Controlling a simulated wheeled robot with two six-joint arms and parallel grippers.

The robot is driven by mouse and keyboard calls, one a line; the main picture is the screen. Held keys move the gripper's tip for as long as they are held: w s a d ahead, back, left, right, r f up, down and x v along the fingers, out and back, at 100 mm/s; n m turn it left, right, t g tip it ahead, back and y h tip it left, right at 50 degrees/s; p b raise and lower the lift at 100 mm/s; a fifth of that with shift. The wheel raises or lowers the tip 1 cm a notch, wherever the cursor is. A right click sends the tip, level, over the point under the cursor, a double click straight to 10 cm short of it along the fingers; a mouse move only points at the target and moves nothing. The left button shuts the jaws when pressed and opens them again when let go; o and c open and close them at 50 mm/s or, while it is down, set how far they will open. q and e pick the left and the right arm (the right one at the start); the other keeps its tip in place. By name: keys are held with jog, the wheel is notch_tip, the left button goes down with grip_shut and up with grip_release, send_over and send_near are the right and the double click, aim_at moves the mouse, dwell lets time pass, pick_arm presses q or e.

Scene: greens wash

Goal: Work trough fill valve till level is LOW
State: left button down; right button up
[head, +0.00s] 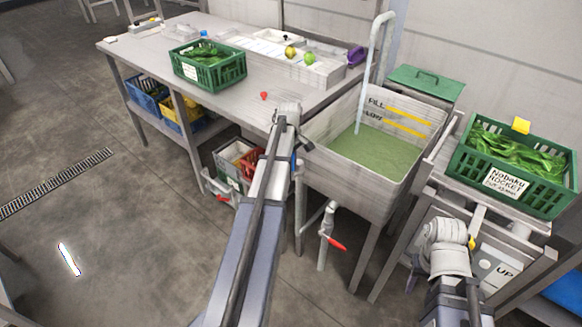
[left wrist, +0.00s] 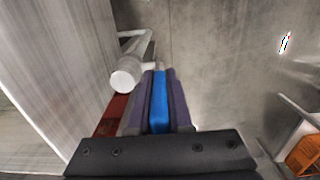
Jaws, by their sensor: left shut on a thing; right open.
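The trough (head: 318,178) holds green water (head: 375,152). Its back wall has FILL and LOW marks with yellow lines; the water edge looks just below the LOW line (head: 405,129). A pale stream (head: 363,95) falls from the curved spout (head: 384,25) into the water. My left arm reaches to the trough's left side. In the left wrist view, my left gripper (left wrist: 158,78) is shut on a blue handle (left wrist: 159,105), apparently the fill valve's. The head view mostly hides this grip. My right gripper (head: 447,240) is open, low at the right; its fingers are unclear.
A red-handled valve (head: 334,243) hangs under the trough. A steel table (head: 240,95) with a green crate (head: 208,72) stands left. A crate of leaves (head: 510,168) is at right, near a green-lidded bin (head: 425,82). The floor at left is mostly clear.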

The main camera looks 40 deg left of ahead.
pick_arm(q)
jog(key=c, duration=0.8)
grip_release()
jog(key=shift+c, duration=0.2)
